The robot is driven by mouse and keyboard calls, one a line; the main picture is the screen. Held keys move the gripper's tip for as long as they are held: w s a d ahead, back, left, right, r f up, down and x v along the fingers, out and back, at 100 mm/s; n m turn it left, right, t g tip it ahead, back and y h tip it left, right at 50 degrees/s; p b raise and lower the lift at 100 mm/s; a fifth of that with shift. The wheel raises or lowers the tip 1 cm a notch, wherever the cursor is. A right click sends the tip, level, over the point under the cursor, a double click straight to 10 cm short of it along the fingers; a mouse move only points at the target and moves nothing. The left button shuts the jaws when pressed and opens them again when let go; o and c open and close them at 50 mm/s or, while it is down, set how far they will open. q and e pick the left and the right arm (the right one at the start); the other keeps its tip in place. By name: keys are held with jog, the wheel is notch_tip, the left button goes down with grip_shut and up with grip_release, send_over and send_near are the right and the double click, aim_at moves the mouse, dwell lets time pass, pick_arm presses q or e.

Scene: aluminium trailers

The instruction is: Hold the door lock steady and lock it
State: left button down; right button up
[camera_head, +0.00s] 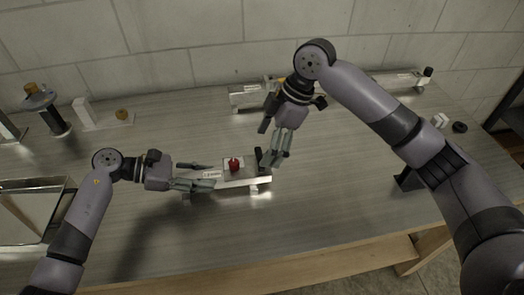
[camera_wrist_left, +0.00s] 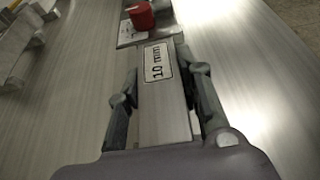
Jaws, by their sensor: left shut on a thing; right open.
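The door lock (camera_head: 228,183) is a light metal bar on the table with a red knob (camera_head: 235,165) on a plate and a black part (camera_head: 259,157) at its right end. My left gripper (camera_head: 205,176) is shut on the left end of the bar. My right gripper (camera_head: 272,157) is open, fingers pointing down, beside the black part at the lock's right end. Whether it touches that part I cannot tell.
Another metal fixture (camera_head: 250,95) stands behind my right gripper, and one more (camera_head: 398,80) at the back right. A white bracket (camera_head: 100,118) and a knobbed post (camera_head: 48,108) stand at the left. A metal tray (camera_head: 25,205) is at the left edge. The front table is clear.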

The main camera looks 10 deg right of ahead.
aim_at(260, 156)
jog(key=shift+x, duration=1.75)
jog(key=shift+c, duration=0.6)
jog(key=c, duration=1)
jog(key=shift+c, duration=0.2)
